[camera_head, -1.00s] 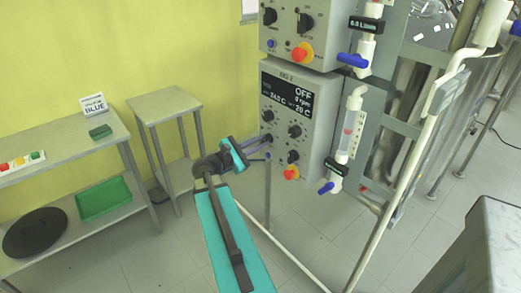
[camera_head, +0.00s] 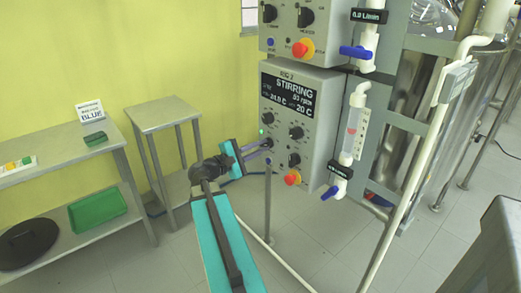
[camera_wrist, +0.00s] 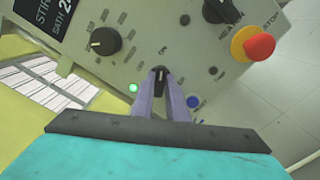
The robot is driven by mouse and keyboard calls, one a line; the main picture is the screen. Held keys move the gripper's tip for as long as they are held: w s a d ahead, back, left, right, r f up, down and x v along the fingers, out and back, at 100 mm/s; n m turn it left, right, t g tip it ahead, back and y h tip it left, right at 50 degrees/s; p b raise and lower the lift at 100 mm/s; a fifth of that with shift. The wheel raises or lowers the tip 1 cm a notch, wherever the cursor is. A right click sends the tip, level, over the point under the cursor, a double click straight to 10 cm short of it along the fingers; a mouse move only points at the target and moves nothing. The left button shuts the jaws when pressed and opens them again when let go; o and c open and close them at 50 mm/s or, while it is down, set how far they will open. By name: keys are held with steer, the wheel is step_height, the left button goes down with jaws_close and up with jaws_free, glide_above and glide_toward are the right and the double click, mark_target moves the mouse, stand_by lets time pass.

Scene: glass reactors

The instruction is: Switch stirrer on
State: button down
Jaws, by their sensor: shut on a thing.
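The lower control box (camera_head: 300,120) has a display (camera_head: 290,98) that reads "STIRRING", 53 rpm, 24.0 C and 20 C. My gripper (camera_head: 268,147) reaches the box's left side from the left. In the wrist view my gripper (camera_wrist: 161,82) is shut on a small black knob (camera_wrist: 159,74), which its fingertips partly hide. A green light (camera_wrist: 133,88) glows to the left of the knob, and it also shows in the head view (camera_head: 262,131). A larger black knob (camera_wrist: 104,41) sits up and left of the gripped one.
A red stop button (camera_wrist: 258,46) on a yellow collar and a blue button (camera_wrist: 193,101) are close to my fingers. A second control box (camera_head: 300,30) is above. White pipes and a flow meter (camera_head: 353,130) stand to the right. Metal tables (camera_head: 160,113) are at the left.

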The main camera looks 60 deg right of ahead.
steer(key=shift+s, duration=0.1)
steer(key=c, duration=1.7)
jaws_free()
steer(key=shift+c, duration=0.2)
steer(key=shift+a, duration=0.15)
steer(key=v, duration=1.3)
steer(key=shift+a+b, duration=0.25)
steer(key=shift+b, duration=0.1)
